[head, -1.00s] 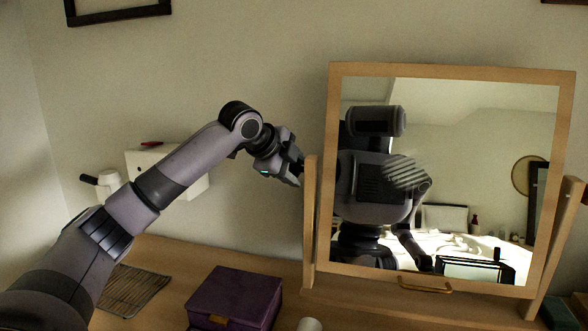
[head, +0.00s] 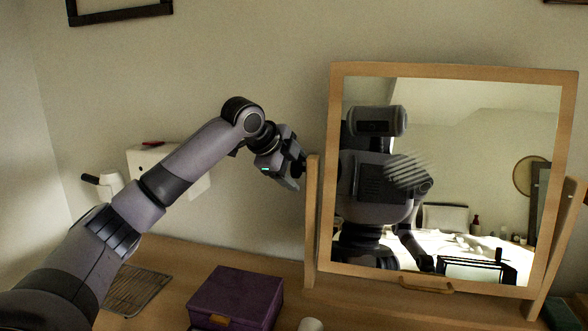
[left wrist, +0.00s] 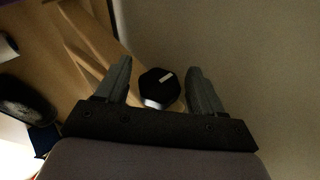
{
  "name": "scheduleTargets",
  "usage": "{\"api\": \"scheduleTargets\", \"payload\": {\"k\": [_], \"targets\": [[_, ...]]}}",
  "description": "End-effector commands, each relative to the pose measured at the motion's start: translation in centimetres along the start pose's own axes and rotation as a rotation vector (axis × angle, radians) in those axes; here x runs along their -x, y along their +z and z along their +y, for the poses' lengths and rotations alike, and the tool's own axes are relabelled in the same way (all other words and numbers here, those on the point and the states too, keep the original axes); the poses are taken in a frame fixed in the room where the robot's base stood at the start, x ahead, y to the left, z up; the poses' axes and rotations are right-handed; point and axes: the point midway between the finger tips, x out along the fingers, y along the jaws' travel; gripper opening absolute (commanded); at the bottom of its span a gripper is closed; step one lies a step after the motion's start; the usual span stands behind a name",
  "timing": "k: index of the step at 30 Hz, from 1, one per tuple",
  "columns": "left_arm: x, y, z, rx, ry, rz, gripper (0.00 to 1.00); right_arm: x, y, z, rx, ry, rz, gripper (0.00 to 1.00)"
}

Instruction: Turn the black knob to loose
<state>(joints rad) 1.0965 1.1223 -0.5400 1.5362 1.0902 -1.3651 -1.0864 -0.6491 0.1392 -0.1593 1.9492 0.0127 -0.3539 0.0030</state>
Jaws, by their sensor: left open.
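The black knob (left wrist: 158,87) shows in the left wrist view, with a pale mark across its face and a light metal collar below it. It sits at the side of the wooden post of the mirror stand (head: 312,222). My left gripper (left wrist: 162,80) is open, with one finger on each side of the knob; gaps show between the knob and both fingers. In the head view my left gripper (head: 297,168) is at the left side of the post and mostly hides the knob. My right gripper is not seen directly.
The tilting mirror's wooden frame (head: 450,70) stands right of my gripper and reflects my body. A purple box (head: 235,298) and a wire rack (head: 137,290) lie on the wooden top below my arm. A white box (head: 140,160) is against the wall behind the arm.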

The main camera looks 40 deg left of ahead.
Motion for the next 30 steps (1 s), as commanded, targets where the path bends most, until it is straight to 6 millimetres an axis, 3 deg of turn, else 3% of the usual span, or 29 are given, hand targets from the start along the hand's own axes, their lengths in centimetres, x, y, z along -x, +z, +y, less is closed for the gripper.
{"api": "scheduleTargets", "payload": {"k": [5,15,30], "targets": [[1.5,0.1,0.0,-0.001,-0.004,-0.001,0.68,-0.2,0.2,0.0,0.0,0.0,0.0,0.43],[6.5,0.1,0.0,0.001,-0.002,-0.002,0.68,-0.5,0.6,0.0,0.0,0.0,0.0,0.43],[7.2,0.1,0.0,0.002,0.0,-0.001,0.68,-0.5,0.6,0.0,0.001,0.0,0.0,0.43]]}}
